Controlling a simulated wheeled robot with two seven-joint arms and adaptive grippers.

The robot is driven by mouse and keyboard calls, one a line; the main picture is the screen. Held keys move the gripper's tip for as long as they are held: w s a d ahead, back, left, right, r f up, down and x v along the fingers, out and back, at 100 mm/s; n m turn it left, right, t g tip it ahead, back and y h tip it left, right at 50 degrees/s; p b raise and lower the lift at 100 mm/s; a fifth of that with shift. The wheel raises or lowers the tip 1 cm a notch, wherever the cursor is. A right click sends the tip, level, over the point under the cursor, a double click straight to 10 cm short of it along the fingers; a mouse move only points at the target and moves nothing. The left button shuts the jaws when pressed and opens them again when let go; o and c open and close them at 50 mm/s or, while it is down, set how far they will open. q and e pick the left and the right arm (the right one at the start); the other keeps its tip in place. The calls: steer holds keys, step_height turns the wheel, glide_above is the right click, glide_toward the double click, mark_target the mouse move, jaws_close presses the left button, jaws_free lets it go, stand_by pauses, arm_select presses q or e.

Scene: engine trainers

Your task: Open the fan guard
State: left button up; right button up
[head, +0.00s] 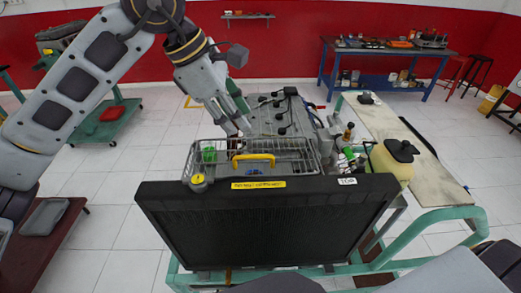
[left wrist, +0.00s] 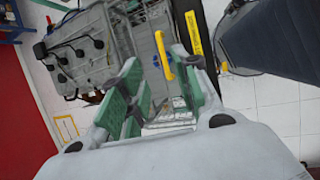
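The fan guard (head: 290,160) is a grey wire cage behind the top of the black radiator (head: 265,225), with a yellow handle (head: 253,157) on its near side. It looks closed. My left gripper (head: 240,130) reaches down above the guard, a little behind the handle. In the left wrist view its green-padded fingers (left wrist: 155,68) are apart, with nothing held between them. There the yellow handle (left wrist: 164,55) shows between and beyond the fingertips, and I see no contact. The guard's wires (left wrist: 150,40) show behind them. My right gripper is not in view.
A grey engine block (head: 280,115) lies behind the guard. A yellow reservoir with a black cap (head: 400,152) stands to its right. A yellow round cap (head: 198,179) sits at the left. A green frame (head: 450,215) surrounds the trainer.

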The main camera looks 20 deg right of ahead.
mark_target(260, 157)
arm_select(q)
steer(key=p+x, duration=0.2)
steer(key=x, duration=1)
steer(key=shift+p+x, duration=0.3)
steer(key=shift+x, duration=0.55)
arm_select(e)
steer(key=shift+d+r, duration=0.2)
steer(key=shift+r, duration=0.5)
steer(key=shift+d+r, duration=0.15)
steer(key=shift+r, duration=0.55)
arm_select(q)
steer(key=c, duration=0.7)
jaws_close()
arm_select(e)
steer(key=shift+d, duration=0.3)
